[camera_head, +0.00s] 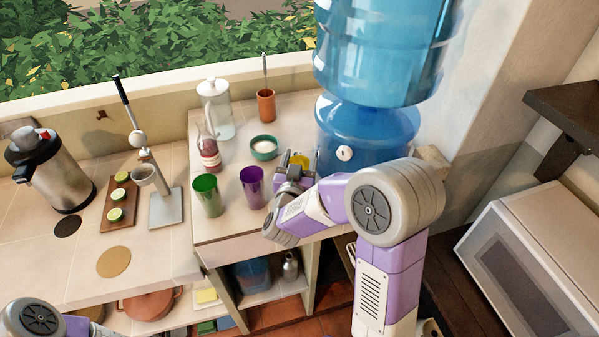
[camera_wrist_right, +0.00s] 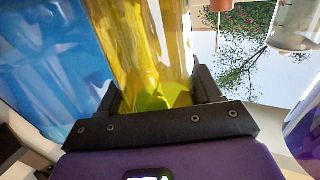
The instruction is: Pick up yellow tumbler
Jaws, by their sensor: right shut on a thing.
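The yellow tumbler (camera_wrist_right: 155,55) is see-through and sits between the two dark fingers of my right gripper (camera_wrist_right: 160,95) in the right wrist view. The fingers are shut on it. In the head view only a small part of the yellow tumbler (camera_head: 300,160) shows behind my right gripper (camera_head: 294,165), at the counter's right side by the blue water bottle. I cannot tell whether its base touches the counter. My left gripper is out of view; only a piece of my left arm shows at the lower left.
A purple tumbler (camera_head: 252,187) and a green tumbler (camera_head: 207,194) stand just left of my right gripper. A green bowl (camera_head: 264,148) is behind it. The large blue water bottle (camera_head: 366,135) is close on the right.

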